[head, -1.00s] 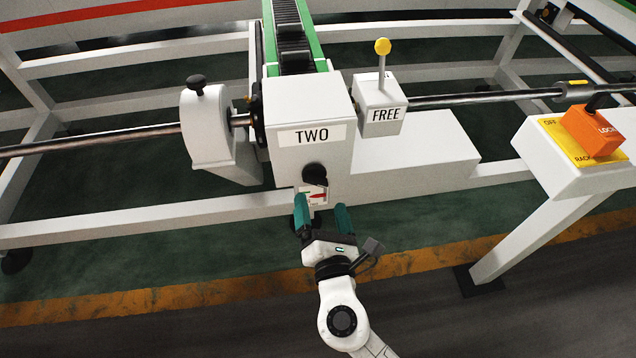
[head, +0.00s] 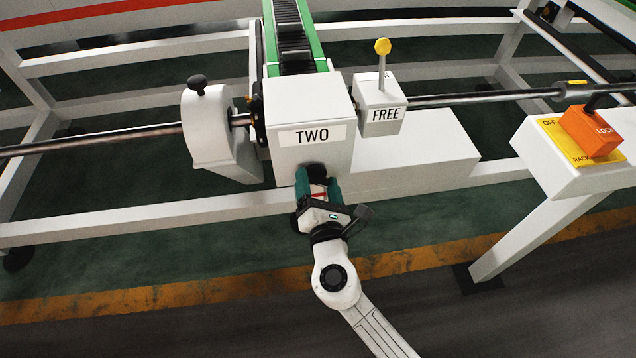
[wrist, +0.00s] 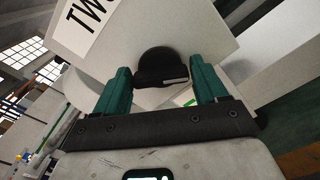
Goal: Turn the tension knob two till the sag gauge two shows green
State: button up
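The tension knob two (head: 313,168) is a black round knob on the front of the white box labelled TWO (head: 284,112). In the wrist view the knob (wrist: 160,66) shows between my two green fingers. My gripper (head: 318,180) is open, its fingertips close to the knob, one on each side. A gap seems to remain at the sides; contact cannot be told. The sag gauge two (head: 318,189) lies below the knob, mostly hidden by my gripper; a red mark shows. A thin green strip of it (wrist: 189,102) shows in the wrist view; its reading cannot be told.
A box labelled FREE (head: 381,108) with a yellow-topped lever stands right of the TWO box. A white frame rail (head: 140,220) runs left below. The floor in front is open.

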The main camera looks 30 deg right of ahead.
jog(key=c, duration=0.6)
jog(key=shift+c, duration=0.2)
jog(key=shift+f+m+b, duration=0.1)
jog(key=shift+m+b, duration=0.2)
jog(key=shift+b, duration=0.05)
jog(key=m+b, duration=0.2)
jog(key=b, duration=0.1)
jog(key=shift+f, duration=0.2)
jog(key=m+b, duration=0.4)
jog(key=m, duration=0.1)
jog(key=m+b, duration=0.4)
jog(key=shift+f, duration=0.15)
jog(key=shift+d+m+b, duration=0.1)
jog(key=shift+m+b, duration=1.4)
jog(key=shift+m, duration=0.3)
